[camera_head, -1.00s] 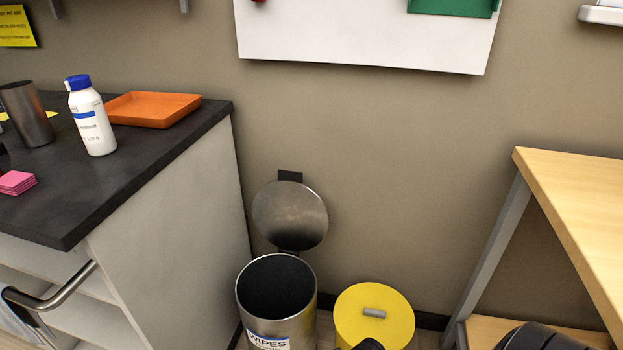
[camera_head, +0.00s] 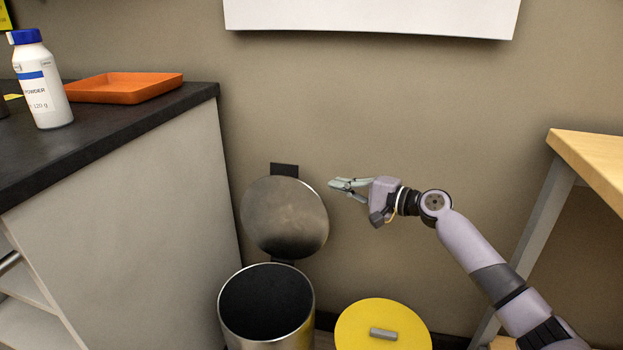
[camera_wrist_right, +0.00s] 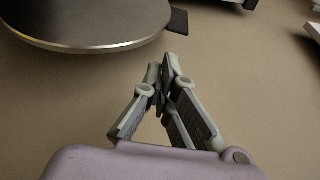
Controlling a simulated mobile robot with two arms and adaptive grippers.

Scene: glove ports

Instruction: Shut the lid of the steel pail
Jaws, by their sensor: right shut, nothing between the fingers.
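The steel pail (camera_head: 234,325) stands on the floor between the counter and the wall, its dark inside showing. Its round steel lid (camera_head: 284,217) stands raised at the back, tilted up near the wall. My right gripper (camera_head: 334,185) is shut and empty, just right of the lid's right edge and a little above its middle. In the right wrist view the lid (camera_wrist_right: 90,20) is at the upper left, and the shut fingertips (camera_wrist_right: 168,66) are apart from it. My left gripper is not in view.
A yellow round lid with a grey handle (camera_head: 350,325) is right of the pail. A dark-topped counter (camera_head: 150,125) with a white bottle (camera_head: 45,95) and an orange tray (camera_head: 125,90) stands left. A wooden table (camera_head: 598,165) stands right. The wall is close behind.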

